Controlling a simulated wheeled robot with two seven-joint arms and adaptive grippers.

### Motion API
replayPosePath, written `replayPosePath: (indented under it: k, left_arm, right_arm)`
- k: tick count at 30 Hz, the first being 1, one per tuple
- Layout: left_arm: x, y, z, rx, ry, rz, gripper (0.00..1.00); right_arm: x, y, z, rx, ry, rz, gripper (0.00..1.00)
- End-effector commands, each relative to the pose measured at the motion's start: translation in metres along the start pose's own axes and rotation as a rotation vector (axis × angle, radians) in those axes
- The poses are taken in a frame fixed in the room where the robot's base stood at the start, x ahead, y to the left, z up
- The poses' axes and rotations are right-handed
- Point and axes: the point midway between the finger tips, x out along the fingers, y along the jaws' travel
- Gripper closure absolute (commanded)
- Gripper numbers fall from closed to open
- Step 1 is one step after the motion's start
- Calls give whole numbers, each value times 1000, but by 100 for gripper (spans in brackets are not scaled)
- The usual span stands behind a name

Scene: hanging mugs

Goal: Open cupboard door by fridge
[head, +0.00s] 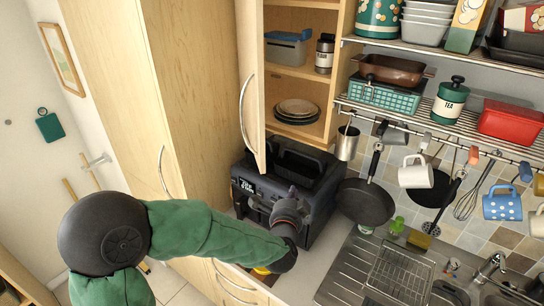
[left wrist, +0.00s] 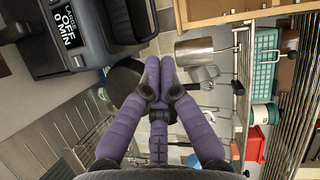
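The wooden cupboard door (head: 251,75), with a curved metal handle (head: 243,108), stands swung open at the upper middle of the head view. Behind it the open cupboard shows shelves (head: 298,72) with a box, a jar and stacked plates. To its left is a tall wooden front (head: 165,90) with a long handle. My left gripper (head: 290,200) is below the door, in front of the black air fryer, apart from the door. In the left wrist view its purple fingers (left wrist: 160,66) meet at the tips, with nothing visible between them. My right gripper is not in view.
The air fryer (head: 310,205) stands on the counter under the cupboard and also shows in the left wrist view (left wrist: 90,35). Hanging pans (head: 365,203) and mugs (head: 415,172) are to the right, above the sink (head: 395,275). Rack shelves (head: 460,125) hold tins and boxes.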

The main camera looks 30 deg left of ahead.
Motion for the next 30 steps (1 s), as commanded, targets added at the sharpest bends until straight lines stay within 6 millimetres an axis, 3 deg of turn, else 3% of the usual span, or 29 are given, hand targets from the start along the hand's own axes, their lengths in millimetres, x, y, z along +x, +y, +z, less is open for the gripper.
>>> replayPosePath:
  k: [1,3,7,14,30]
  left_arm:
    - [-6,-23,2,43,-14,-52,100]
    - [-13,-46,5,100,-38,-104,100]
    - [-22,-71,10,167,-73,-158,100]
    - [-12,-79,14,191,-87,-171,100]
    - [74,-94,19,189,-86,-169,100]
  right_arm:
    - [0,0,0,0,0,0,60]
    - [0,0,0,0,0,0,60]
    - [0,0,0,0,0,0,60]
    - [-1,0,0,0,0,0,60]
    - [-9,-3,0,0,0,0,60]
